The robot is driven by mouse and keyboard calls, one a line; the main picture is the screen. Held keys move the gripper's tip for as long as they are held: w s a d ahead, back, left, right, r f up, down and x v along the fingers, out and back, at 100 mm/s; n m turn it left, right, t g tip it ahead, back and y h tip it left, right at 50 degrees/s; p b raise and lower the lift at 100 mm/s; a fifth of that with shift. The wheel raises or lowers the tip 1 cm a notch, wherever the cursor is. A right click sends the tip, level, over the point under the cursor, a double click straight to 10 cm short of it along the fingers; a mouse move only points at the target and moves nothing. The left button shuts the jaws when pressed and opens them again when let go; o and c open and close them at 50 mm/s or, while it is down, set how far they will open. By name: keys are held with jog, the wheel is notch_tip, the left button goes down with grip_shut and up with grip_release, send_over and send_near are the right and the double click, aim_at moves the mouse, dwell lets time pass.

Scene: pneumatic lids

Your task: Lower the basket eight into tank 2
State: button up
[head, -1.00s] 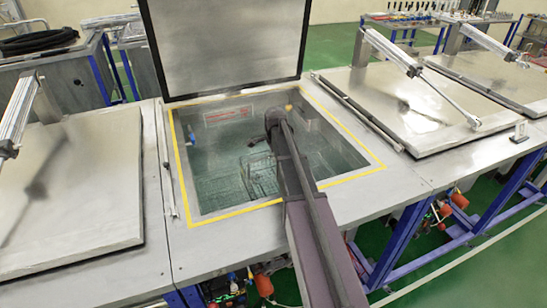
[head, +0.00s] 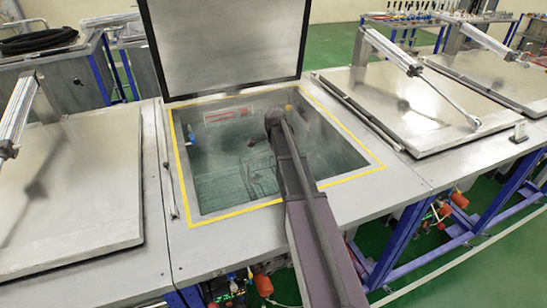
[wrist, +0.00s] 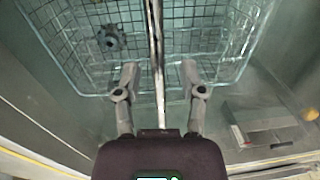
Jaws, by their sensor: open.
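The open tank (head: 228,209) has a yellow-edged rim and holds clear greenish water; no tank number is readable. A wire-mesh basket (wrist: 70,70) is down inside it, and its faint outline shows in the head view (head: 262,180). In the wrist view a dark metal part (wrist: 110,38) lies in the basket. The basket's thin handle bar (wrist: 155,30) runs between the fingers of my gripper (wrist: 159,75). The fingers are open, with a gap on each side of the bar. In the head view my arm hides most of the gripper.
The tank's lid (head: 222,45) stands raised at the back. Closed lids with pneumatic cylinders cover the stations at left (head: 70,190) and right (head: 425,110). A small blue fitting (head: 191,132) is on the tank's left wall.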

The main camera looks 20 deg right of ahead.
notch_tip(320, 180, up, 25)
jog(key=p, duration=2.4)
jog(key=shift+p, duration=0.4)
jog(key=s+a+f+n+b, duration=0.5)
jog(key=s, duration=0.3)
jog(key=s+a+f+n+b, duration=0.5)
jog(key=s+n, duration=0.1)
jog(key=s, duration=0.2)
jog(key=s+a+f+n+b, duration=0.5)
jog(key=s+n, duration=0.1)
jog(key=s, duration=0.2)
jog(key=shift+s+a+g, duration=0.1)
jog(key=shift+a+g, duration=0.15)
jog(key=shift+g, duration=0.15)
jog(key=shift+s+a+f+n, duration=0.15)
jog(key=shift+s+n, duration=0.1)
jog(key=shift+n, duration=0.25)
